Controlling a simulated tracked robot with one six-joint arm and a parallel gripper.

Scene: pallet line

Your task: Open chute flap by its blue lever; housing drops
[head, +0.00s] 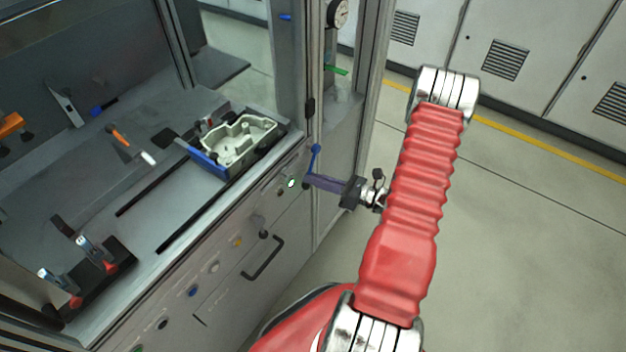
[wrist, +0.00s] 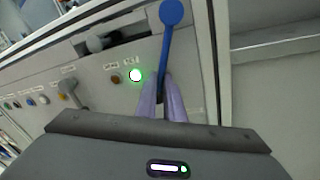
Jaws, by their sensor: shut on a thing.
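The blue lever (head: 315,157) is at the right end of the machine's front panel and points up, with a round knob on top. In the wrist view the lever (wrist: 167,42) stands nearly upright, leaning slightly. My gripper (head: 309,181) is shut on the lever's lower part, below the knob; in the wrist view its purple fingers (wrist: 164,88) sit on both sides of it. The pale metal housing (head: 238,137) lies in a dark holder with a blue front edge (head: 208,162) on the machine deck. I cannot make out which part is the chute flap.
A lit green button (wrist: 136,75) is just left of the lever. A black handle (head: 263,259) sticks out of the panel below. A grey frame post (head: 374,60) rises close behind the lever. Open floor (head: 520,220) lies to the right.

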